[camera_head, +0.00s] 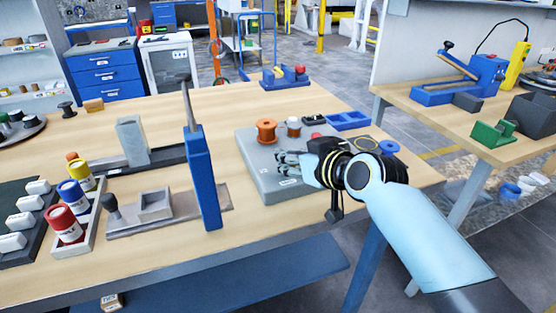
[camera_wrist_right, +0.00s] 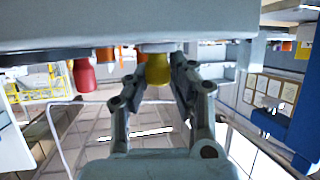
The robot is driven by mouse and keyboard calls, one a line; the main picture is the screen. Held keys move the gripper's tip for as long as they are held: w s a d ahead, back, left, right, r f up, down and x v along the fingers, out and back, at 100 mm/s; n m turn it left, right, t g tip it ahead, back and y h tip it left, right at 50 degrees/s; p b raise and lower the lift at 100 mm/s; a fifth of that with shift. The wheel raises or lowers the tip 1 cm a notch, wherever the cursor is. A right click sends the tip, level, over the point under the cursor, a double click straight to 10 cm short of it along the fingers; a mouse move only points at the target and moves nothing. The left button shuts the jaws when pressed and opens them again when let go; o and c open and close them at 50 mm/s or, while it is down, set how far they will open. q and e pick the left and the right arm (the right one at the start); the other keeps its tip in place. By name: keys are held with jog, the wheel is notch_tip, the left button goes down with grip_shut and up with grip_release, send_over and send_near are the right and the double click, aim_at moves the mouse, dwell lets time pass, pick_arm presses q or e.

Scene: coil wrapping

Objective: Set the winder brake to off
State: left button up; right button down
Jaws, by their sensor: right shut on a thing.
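My right gripper (camera_head: 287,164) is at the front right part of a flat grey base (camera_head: 262,186) carrying an orange spool (camera_head: 266,130). In the right wrist view its two fingers (camera_wrist_right: 158,68) are shut on a yellow knob (camera_wrist_right: 157,72), one on each side. The knob is under the edge of a grey panel (camera_wrist_right: 120,22). A red knob (camera_wrist_right: 84,75) is to its left. I see no readable mark of the brake's setting, and cannot tell which part is the brake. The left gripper is not in view.
A blue upright plate (camera_head: 204,180) with a tall grey rod stands left of the base. Yellow, blue and red containers (camera_head: 65,224) are in a tray at the left. A blue tray (camera_head: 348,121) is behind my right gripper. Bare wood (camera_head: 270,222) shows along the front.

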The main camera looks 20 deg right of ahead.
jog(key=shift+d, duration=0.25)
jog(key=shift+a, duration=0.1)
jog(key=c, duration=1.6)
grip_release()
jog(key=shift+w, duration=0.1)
jog(key=shift+c, duration=0.2)
jog(key=o, duration=0.5)
jog(key=shift+d, duration=0.35)
jog(key=shift+s+a, duration=0.15)
jog(key=shift+s, duration=0.05)
jog(key=v, duration=1.1)
jog(key=shift+s+r, duration=0.15)
jog(key=shift+s, duration=0.2)
